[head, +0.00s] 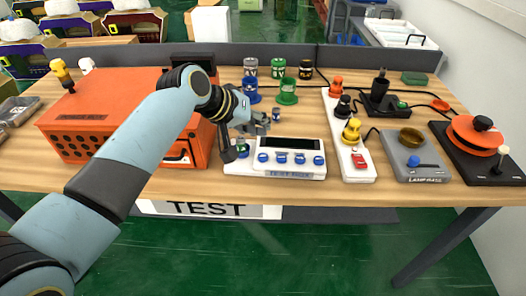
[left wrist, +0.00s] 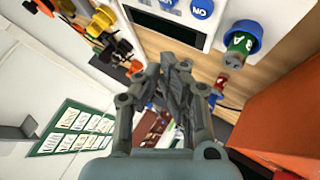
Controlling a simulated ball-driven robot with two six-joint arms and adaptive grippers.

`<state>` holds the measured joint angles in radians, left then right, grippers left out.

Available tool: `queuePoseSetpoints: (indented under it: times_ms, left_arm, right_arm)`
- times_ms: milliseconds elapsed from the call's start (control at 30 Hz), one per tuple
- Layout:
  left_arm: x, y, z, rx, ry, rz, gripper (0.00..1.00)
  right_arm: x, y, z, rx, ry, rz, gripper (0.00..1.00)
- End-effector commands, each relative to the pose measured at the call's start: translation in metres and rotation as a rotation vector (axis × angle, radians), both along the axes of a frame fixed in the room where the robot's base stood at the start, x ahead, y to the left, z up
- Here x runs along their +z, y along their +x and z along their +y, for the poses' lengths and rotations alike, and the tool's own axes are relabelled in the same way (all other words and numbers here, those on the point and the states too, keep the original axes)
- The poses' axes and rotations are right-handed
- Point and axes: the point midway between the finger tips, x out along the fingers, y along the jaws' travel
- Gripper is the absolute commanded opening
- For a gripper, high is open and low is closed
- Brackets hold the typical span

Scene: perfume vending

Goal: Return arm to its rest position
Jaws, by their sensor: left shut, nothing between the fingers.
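My left arm comes in from the left in the head view and reaches over the orange box (head: 75,118). My left gripper (head: 262,122) is shut and empty, behind and above the left part of the white test panel (head: 290,158). In the left wrist view the gripper's fingers (left wrist: 178,75) are together with nothing between them. The panel with its blue knobs also shows in that view (left wrist: 170,28). My right gripper is in neither view.
Blue and green cup holders (head: 288,92) and several cans stand behind the gripper. A white strip with coloured knobs (head: 347,140), a grey device (head: 414,160) and a black base with an orange disc (head: 478,135) stand to the right. The table's front strip is clear.

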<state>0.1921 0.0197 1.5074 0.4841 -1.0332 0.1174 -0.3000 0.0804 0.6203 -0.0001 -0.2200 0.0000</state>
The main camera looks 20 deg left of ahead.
Motion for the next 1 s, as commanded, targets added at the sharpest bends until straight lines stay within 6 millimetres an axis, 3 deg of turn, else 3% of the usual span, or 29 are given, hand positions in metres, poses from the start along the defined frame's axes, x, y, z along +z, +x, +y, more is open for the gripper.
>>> queuePoseSetpoints:
  times_ms: [567, 667, 767, 900, 1000]
  left_arm:
    - [-0.001, 0.0, 0.0, 0.0, 0.0, 0.0, 0.0]
    - [-0.004, -0.011, 0.003, -0.007, 0.021, 0.009, 0.0]
    - [-0.014, -0.048, 0.015, -0.033, 0.094, 0.039, 0.0]
    - [-0.02, -0.131, 0.041, -0.089, 0.261, 0.11, 0.0]
    - [-0.015, -0.18, 0.057, -0.118, 0.358, 0.154, 0.0]
  right_arm:
    - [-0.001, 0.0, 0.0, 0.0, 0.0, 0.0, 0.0]
    - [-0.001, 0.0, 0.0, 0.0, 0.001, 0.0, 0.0]
    - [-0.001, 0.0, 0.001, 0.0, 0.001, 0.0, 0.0]
    - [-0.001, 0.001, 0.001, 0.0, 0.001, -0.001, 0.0]
    - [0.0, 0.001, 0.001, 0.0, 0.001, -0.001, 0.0]
